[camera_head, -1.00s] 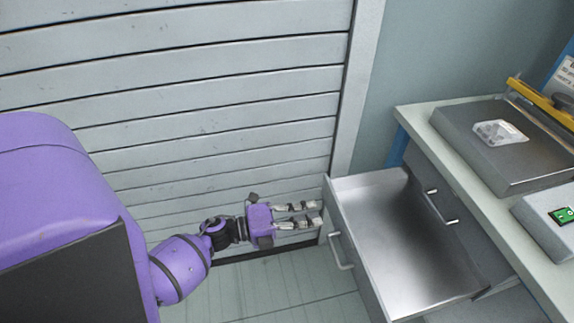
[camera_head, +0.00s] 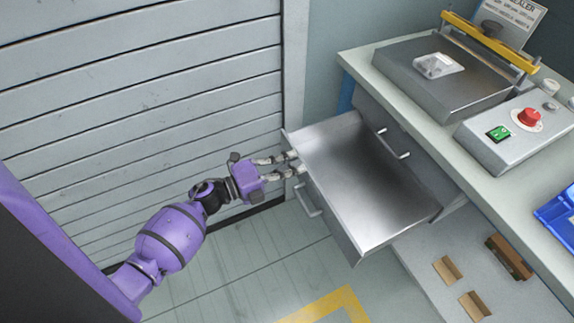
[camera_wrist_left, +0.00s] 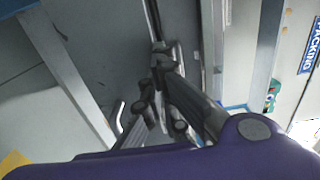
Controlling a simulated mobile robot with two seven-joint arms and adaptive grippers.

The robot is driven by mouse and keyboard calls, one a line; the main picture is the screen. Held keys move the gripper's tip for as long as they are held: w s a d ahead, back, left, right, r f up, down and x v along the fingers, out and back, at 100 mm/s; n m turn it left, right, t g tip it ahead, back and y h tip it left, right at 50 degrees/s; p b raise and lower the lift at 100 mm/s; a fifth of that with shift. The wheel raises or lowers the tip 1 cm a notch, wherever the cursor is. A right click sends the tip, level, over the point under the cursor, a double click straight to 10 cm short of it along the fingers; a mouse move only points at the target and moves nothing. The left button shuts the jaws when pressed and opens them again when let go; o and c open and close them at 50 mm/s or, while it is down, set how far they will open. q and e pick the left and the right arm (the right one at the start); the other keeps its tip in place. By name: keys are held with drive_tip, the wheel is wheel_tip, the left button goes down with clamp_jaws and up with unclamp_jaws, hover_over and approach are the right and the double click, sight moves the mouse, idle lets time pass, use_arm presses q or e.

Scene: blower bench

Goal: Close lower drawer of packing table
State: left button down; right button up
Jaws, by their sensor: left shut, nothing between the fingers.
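The lower drawer (camera_head: 365,180) of the packing table (camera_head: 440,135) is pulled far out and looks empty, with a bar handle (camera_head: 308,198) on its front. My left gripper (camera_head: 297,163) is shut and empty, its fingertips at the drawer's front panel near the far corner, left of the handle's upper end. In the head view the tips seem to meet the panel, but I cannot tell whether they touch. The left wrist view shows the fingers (camera_wrist_left: 160,62) close to a grey panel. The upper drawer (camera_head: 385,140) is shut. My right gripper is not in view.
A sealer (camera_head: 445,85) and a control box (camera_head: 515,130) with a red knob stand on the table. A blue tray (camera_head: 558,218) is at the right edge. Brown pieces (camera_head: 447,268) lie on a lower shelf. A slatted shutter (camera_head: 150,100) stands behind my arm.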

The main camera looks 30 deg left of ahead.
use_arm(q)
drive_tip(key=b+x, duration=0.4)
drive_tip(key=x, duration=1.5)
drive_tip(key=shift+w+d, duration=0.6)
drive_tip(key=shift+w, duration=0.1)
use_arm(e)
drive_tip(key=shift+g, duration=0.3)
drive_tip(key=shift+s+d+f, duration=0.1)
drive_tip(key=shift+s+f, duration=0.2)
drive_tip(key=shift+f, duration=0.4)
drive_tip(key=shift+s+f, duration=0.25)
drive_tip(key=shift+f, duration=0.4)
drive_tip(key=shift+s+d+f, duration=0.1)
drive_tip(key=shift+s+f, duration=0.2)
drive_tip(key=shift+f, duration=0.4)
use_arm(q)
drive_tip(key=shift+r, duration=0.1)
